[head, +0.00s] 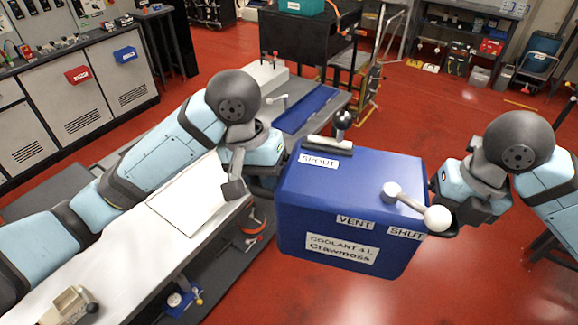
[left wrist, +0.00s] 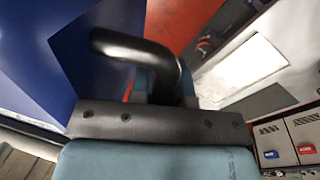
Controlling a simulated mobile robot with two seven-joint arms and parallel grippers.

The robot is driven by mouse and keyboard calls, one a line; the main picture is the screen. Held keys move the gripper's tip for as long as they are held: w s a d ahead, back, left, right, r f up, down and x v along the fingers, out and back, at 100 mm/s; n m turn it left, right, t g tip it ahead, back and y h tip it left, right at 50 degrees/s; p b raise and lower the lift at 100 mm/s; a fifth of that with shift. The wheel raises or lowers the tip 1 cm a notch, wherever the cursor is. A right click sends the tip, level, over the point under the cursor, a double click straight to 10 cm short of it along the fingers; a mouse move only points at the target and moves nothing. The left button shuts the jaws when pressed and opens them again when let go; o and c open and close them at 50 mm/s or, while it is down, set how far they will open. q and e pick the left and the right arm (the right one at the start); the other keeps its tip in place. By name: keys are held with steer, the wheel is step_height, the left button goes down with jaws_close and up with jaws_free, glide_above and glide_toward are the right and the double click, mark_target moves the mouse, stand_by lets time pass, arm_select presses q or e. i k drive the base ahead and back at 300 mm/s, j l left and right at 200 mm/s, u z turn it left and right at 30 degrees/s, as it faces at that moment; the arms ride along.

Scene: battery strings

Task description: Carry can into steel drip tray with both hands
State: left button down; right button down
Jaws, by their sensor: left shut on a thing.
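The can (head: 340,205) is a large blue box labelled "COOLANT 4 L", "SPOUT", "VENT" and "SHUT". It hangs roughly upright over the red floor, off the bench's right edge. My left gripper (head: 264,172) is at its left side, shut on the can's side handle. In the left wrist view, a black curved handle (left wrist: 135,48) runs from the blue can wall (left wrist: 95,50) to the fingers. My right gripper (head: 450,212) is at the can's right side; its fingertips are mostly hidden. I cannot identify the steel drip tray with certainty; a pale flat rectangular panel (head: 188,198) lies on the bench.
The bench (head: 140,255) runs along the left, beneath my left arm. A flat blue strip (head: 305,108) lies on its far part. A black cart (head: 305,45) stands behind the can. Grey cabinets (head: 120,75) line the back left. Red floor is open at right.

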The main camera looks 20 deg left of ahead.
mark_target(212, 182)
steer(key=i+z, duration=0.2)
steer(key=i, duration=0.4)
steer(key=i+u, duration=0.1)
steer(key=i, duration=0.55)
steer(key=i+u, duration=0.5)
steer(key=i+j+u, duration=0.1)
steer(key=u, duration=0.3)
steer(key=i+u, duration=0.45)
steer(key=u, duration=1.15)
